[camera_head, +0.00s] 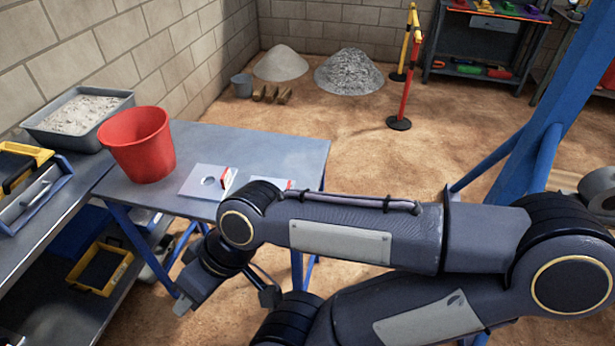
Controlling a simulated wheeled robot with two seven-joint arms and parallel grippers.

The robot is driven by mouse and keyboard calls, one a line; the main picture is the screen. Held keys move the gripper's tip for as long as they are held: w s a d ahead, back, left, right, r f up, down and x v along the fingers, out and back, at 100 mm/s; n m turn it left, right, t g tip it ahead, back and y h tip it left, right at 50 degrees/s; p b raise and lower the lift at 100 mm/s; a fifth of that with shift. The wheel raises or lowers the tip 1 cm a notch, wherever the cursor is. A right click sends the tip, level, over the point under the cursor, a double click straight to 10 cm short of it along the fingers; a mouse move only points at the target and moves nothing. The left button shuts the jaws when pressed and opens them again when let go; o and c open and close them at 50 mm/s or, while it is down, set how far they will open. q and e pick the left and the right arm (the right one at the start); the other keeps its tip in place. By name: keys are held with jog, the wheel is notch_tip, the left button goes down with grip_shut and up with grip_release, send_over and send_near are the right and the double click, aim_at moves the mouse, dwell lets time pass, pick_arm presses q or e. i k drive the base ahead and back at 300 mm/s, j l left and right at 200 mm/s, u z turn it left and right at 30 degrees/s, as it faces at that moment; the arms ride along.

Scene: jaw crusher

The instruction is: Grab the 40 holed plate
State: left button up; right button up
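A light grey plate with a round hole (193,185) lies on the blue-legged metal table (250,146). A small red and white tag stands at its right side; I cannot read a number on it. A second plate with a red and white tag (286,184) lies farther right, mostly hidden behind my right arm, so its hole does not show. My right gripper (226,302) hangs in front of the table's near edge, below the plates in the picture. Its two fingers are spread apart with nothing visible between them. My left gripper is out of view.
A red bucket (137,146) stands left of the holed plate. A grey tray of pale gravel (78,114) and a blue toolbox (35,194) are at the left. A blue steel post (555,120) rises at the right. The table's back right is clear.

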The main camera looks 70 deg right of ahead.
aim_at(193, 187)
jog(key=k+l+z, duration=0.3)
jog(key=k+l, duration=0.15)
jog(key=l, duration=0.2)
jog(key=k+l+z, duration=0.15)
jog(key=l, duration=0.25)
jog(key=k+l+z, duration=0.15)
jog(key=k+l, duration=0.15)
jog(key=k+l+z, duration=0.15)
jog(key=l, duration=0.35)
